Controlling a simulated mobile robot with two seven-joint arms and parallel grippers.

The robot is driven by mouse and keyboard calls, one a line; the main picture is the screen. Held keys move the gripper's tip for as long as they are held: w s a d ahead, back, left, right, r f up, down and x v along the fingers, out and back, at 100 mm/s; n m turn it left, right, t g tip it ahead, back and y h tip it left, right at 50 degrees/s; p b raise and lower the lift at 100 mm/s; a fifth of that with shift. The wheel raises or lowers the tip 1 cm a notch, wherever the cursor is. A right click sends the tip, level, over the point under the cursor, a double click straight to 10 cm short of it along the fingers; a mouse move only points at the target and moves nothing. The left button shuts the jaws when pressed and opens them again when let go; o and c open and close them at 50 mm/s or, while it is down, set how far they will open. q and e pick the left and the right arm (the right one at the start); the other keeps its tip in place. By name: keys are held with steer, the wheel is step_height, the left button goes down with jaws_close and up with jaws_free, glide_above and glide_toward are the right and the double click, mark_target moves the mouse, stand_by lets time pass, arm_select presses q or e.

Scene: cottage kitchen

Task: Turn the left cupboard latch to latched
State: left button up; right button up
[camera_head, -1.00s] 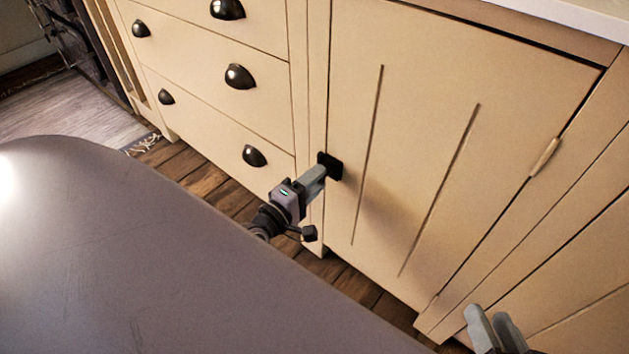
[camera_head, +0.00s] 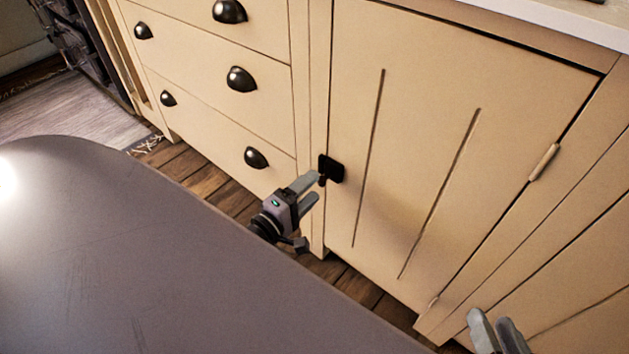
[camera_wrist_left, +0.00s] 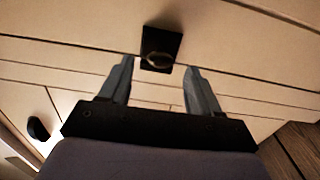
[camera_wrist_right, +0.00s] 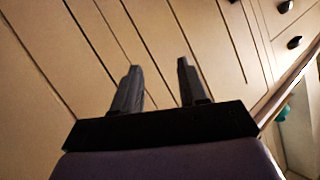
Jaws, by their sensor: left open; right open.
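The black cupboard latch (camera_head: 331,168) sits at the left edge of the cream cupboard door (camera_head: 420,130). In the left wrist view the latch (camera_wrist_left: 160,48) shows as a dark square plate with a rounded knob, just beyond and between the fingertips. My left gripper (camera_head: 312,186) is open beside the latch, with its fingers pointing at it and nothing between them. The left gripper (camera_wrist_left: 160,68) is also open in the left wrist view. My right gripper (camera_head: 492,318) is open and empty at the lower right, in front of cream panelling; it also shows in the right wrist view (camera_wrist_right: 157,66).
Cream drawers with dark cup handles (camera_head: 240,79) stand left of the door. A hinge (camera_head: 544,162) is on the door's right side. A wooden floor (camera_head: 195,170) lies below. My own large grey body part fills the lower left.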

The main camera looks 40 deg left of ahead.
arm_select(q)
steer(key=shift+s+a+p, duration=0.2)
steer(key=shift+s+p, duration=0.15)
steer(key=shift+s, duration=1.95)
arm_select(e)
steer(key=shift+s+d+f+h, duration=0.2)
steer(key=shift+d+h, duration=0.2)
steer(key=shift+d, duration=0.15)
steer(key=shift+r, duration=0.1)
